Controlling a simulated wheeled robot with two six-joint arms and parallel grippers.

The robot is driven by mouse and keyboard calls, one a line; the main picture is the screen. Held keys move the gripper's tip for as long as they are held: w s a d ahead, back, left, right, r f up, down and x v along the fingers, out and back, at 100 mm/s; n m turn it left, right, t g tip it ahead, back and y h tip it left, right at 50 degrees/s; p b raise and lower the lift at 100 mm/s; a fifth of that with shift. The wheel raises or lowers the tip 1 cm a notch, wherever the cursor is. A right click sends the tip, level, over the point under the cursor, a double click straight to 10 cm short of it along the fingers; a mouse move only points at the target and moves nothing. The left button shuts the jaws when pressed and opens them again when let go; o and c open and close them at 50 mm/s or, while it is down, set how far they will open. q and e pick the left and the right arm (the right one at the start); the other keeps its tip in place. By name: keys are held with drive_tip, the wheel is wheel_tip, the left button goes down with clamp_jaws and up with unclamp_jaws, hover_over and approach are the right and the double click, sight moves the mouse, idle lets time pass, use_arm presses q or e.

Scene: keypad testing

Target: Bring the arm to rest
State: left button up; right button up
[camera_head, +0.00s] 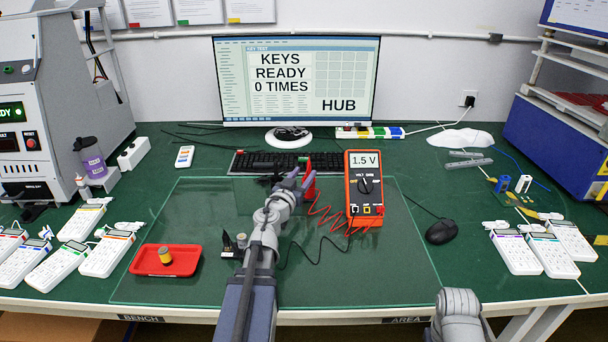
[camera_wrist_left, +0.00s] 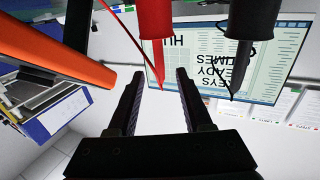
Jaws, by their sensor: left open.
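My left arm reaches in over the glass mat from the bottom centre, and its gripper (camera_head: 292,181) is in front of the keyboard, left of the multimeter. A red probe (camera_wrist_left: 154,30) and a black probe (camera_wrist_left: 249,35) appear beyond the jaws there. Part of my right arm (camera_head: 458,310) shows at the bottom edge. Its gripper is not visible.
The monitor (camera_head: 295,80) reads "KEYS READY 0 TIMES". A red tray (camera_head: 146,268) holds a small yellow item. White keypads (camera_head: 107,255) lie at both sides. A black mouse (camera_head: 441,231) sits right of the glass mat (camera_head: 400,285). The mat's right front is clear.

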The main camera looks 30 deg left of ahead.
idle(0.5)
use_arm(q)
drive_tip(key=d+r+n+g+y+p, duration=0.35)
drive_tip(key=d+r+y+p, duration=0.2)
drive_tip(key=d+p, duration=0.4)
drive_tip(key=s+d+f+m+g+h+p, duration=0.2)
drive_tip(key=s+d+g+p, duration=0.4)
drive_tip(key=s+d, duration=0.5)
drive_tip(key=s+d+f+m+g+h+p, duration=0.2)
drive_tip(key=s+d+m+g+h+p, duration=0.3)
drive_tip(key=s+d, duration=0.6)
drive_tip(key=d+m+g+p, duration=0.2)
drive_tip(key=d+g, duration=0.1)
drive_tip(key=d, duration=0.2)
drive_tip(key=shift+s+f, duration=0.2)
drive_tip(key=shift+s, duration=0.15)
drive_tip(key=shift+g, duration=0.25)
